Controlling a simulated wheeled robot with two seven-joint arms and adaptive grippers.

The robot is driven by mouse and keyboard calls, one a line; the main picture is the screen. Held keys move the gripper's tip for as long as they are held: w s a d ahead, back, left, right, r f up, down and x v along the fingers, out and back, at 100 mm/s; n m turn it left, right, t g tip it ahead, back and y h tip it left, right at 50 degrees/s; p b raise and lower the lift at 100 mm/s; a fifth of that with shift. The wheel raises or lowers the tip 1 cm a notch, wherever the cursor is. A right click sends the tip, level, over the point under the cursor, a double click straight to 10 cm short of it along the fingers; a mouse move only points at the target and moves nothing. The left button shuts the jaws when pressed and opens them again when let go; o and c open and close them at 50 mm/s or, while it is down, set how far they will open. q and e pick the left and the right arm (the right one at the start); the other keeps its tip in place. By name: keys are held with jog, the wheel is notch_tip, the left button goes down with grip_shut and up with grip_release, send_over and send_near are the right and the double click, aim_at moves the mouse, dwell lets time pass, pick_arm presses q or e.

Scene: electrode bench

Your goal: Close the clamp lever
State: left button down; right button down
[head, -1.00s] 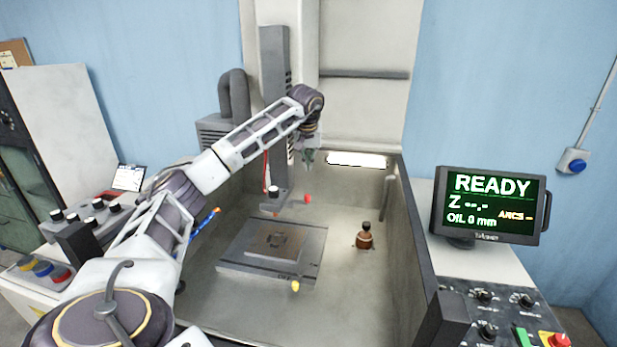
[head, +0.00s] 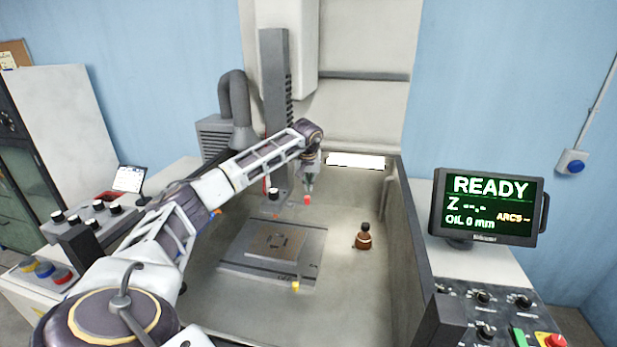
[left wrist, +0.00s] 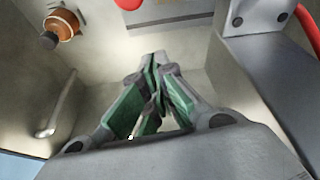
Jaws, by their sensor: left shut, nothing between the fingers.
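The red knob (head: 307,200) of the clamp lever shows in the head view beside the grey head of the machine, above the tank floor. Its red end (left wrist: 128,4) is cut off by the top edge of the left wrist view. The rest of the lever is not clearly visible. My left gripper (head: 308,189) points down close to the knob and overlaps it in the picture; I cannot tell whether they touch. In the left wrist view its green-padded fingers (left wrist: 152,62) are together and empty. My right gripper is not in view.
A flat workpiece (head: 273,243) sits on a grey plate in the tank, with a yellow knob (head: 295,286) at its front. A brown, dark-topped object (head: 364,237) stands to the right. The tank wall (head: 405,235) bounds the right side. A monitor (head: 487,206) reads READY.

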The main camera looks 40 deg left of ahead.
pick_arm(q)
jog(key=shift+s+d+p, duration=0.25)
jog(key=shift+s+d, duration=0.35)
jog(key=shift+s, duration=0.25)
jog(key=shift+s+d+p, duration=0.2)
jog(key=shift+s+d, duration=0.4)
jog(key=shift+s, duration=0.2)
jog(key=shift+d, duration=0.1)
